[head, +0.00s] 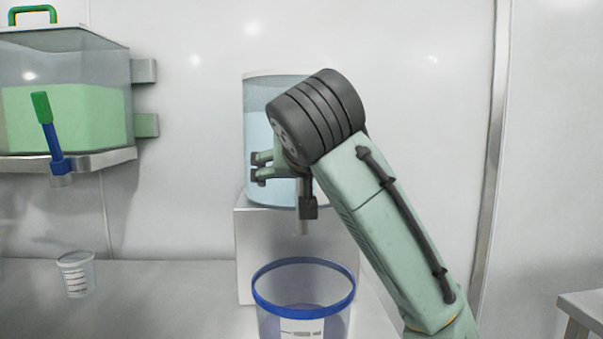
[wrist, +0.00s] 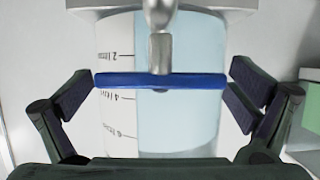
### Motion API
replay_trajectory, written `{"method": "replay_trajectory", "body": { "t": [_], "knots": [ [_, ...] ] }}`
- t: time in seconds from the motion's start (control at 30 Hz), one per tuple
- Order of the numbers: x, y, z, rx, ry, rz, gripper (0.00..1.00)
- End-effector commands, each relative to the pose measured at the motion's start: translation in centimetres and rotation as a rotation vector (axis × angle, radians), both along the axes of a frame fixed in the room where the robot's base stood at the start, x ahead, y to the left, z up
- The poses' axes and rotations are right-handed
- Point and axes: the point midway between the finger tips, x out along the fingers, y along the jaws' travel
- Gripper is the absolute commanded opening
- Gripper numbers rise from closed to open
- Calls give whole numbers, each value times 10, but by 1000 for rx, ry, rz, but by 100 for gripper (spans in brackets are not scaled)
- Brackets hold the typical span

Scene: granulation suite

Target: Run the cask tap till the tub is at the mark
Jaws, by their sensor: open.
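The cask (head: 257,105) is a clear cylinder of pale blue liquid on a white stand.
A tank of green liquid (head: 65,120) with a blue and green tap handle (head: 47,130) is on a wall shelf at left. A small labelled cup (head: 76,275) stands on the counter (head: 165,300) below. The counter between cup and tub is clear.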

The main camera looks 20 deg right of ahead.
Motion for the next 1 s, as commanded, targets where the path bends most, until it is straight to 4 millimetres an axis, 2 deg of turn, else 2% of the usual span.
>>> {"method": "replay_trajectory", "body": {
  "t": [0.17,0.4,0.6,0.77,1.0],
  "knots": [
    [-21,8,10,-2,-4,3,100],
    [-69,20,31,-7,-3,-5,100],
    [-95,28,42,-3,-2,-3,100],
    [-103,31,45,-1,-1,-2,100],
    [-104,32,45,0,-1,0,100]
  ]
}}
